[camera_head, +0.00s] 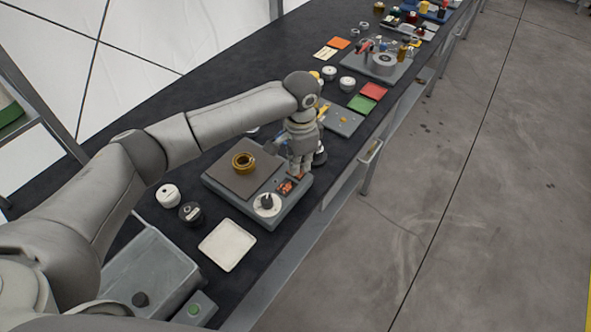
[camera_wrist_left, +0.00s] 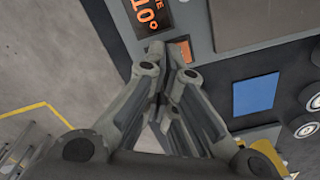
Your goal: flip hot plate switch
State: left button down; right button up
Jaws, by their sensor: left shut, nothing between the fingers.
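The hot plate (camera_head: 222,177) is a grey unit with a dark top, a white dial with a black knob (camera_head: 266,203) and a small orange display (camera_head: 286,187) on its front panel. A brass-coloured ring (camera_head: 243,162) sits on its top. My left gripper (camera_head: 299,172) points down at the panel's right end. In the left wrist view the gripper (camera_wrist_left: 167,50) is shut and empty, its tips by an orange switch (camera_wrist_left: 184,49) beside the display (camera_wrist_left: 147,14). I cannot tell whether they touch it. My right gripper is out of view.
A white square dish (camera_head: 228,245), a white pot (camera_head: 168,196) and a dark pot (camera_head: 191,213) stand near the hot plate. The floor right of the table is clear.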

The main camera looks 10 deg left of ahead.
pick_arm(q)
jog(key=shift+s+f, duration=0.1)
jog(key=shift+f, duration=0.7)
jog(key=shift+r, duration=0.1)
jog(key=shift+r+p, duration=0.8)
jog(key=shift+p, duration=0.15)
notch_tip(320, 180, up, 5)
jog(key=p, duration=0.6)
jog(key=shift+r, duration=0.2)
jog(key=shift+f, duration=0.1)
